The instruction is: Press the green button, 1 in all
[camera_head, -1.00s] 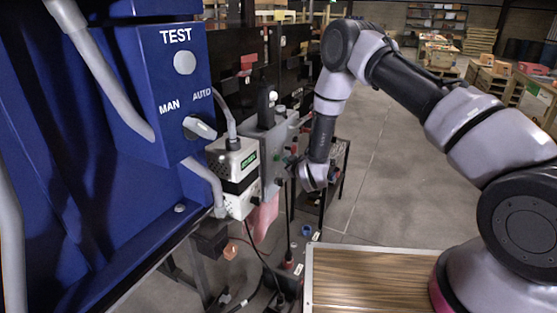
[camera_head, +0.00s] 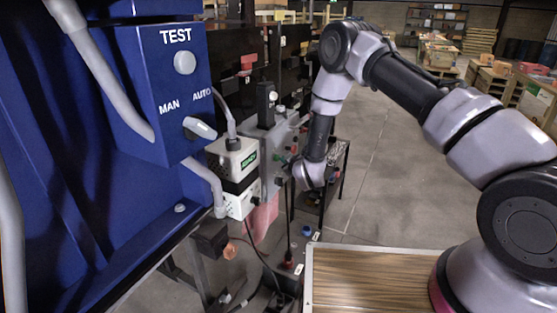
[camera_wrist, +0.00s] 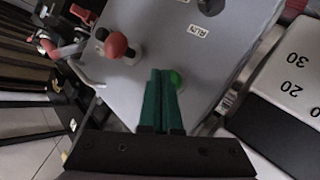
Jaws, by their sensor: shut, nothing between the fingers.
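The green button (camera_wrist: 176,77) is on a grey panel (camera_wrist: 150,88) in the wrist view, just right of my fingertips and partly hidden behind them. My gripper (camera_wrist: 161,74) has two green fingers, shut together with nothing between them. Its tips point at the panel right beside the button; whether they touch it I cannot tell. In the head view the grey panel (camera_head: 268,140) stands at the centre with my gripper (camera_head: 290,168) close in front of its right side. The button is not clear there.
A red knob (camera_wrist: 116,44) with a bent grey lever sits left of my fingers, and a label (camera_wrist: 198,31) lies above right. A white box (camera_head: 238,160) adjoins the panel. A blue cabinet (camera_head: 130,210) fills the left; a wooden top (camera_head: 370,280) lies below my arm.

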